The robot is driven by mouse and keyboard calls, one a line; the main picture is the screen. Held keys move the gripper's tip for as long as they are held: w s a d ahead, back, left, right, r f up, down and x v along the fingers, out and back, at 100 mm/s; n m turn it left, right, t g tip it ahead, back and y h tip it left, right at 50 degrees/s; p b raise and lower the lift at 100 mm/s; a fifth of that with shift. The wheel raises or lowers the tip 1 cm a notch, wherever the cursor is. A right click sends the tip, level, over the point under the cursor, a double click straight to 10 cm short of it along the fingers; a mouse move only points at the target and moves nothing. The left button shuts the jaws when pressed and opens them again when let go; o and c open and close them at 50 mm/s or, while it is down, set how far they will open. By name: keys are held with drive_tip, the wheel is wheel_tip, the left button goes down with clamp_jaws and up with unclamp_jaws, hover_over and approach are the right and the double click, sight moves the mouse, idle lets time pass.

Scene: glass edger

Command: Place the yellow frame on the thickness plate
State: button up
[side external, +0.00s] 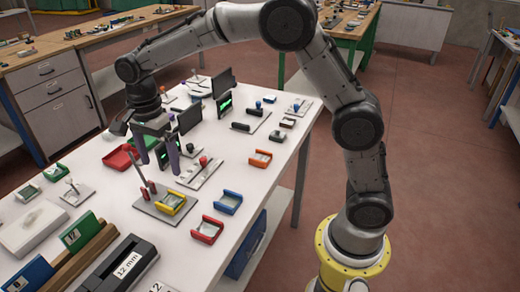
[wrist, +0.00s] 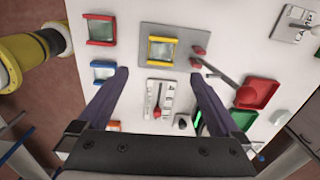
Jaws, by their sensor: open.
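The yellow frame (side external: 184,208) lies on a grey plate (side external: 148,207) with red-knobbed posts, near the front of the white table. In the wrist view the yellow frame (wrist: 161,64) sits around a pale glass piece on the same grey plate (wrist: 187,35). A white plate with printed marks and a red knob (wrist: 157,112) lies just beyond it, between my fingers in the wrist view. No readable label shows which plate is the thickness plate. My gripper (side external: 156,160) is open and empty above the table, behind the yellow frame; its fingers (wrist: 158,76) are wide apart.
A red frame (side external: 207,238), a blue frame (side external: 230,209) and an orange frame (side external: 260,163) lie nearby. A red tray (side external: 118,163) and a green tray stand left of my gripper. Dark upright panels stand behind.

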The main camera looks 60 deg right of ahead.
drive_tip(key=s+d+r+n+t, duration=0.1)
drive_tip(key=s+d+r+n, duration=0.35)
drive_tip(key=s+r, duration=0.25)
drive_tip(key=s+d+n+t, duration=0.2)
drive_tip(key=s+n, duration=0.4)
drive_tip(key=s, duration=0.4)
drive_tip(key=s+d+n+t, duration=0.2)
drive_tip(key=s+n, duration=0.5)
drive_tip(key=s, duration=0.4)
drive_tip(key=shift+s+f, duration=0.3)
drive_tip(key=shift+f, duration=0.1)
drive_tip(key=shift+d, duration=0.1)
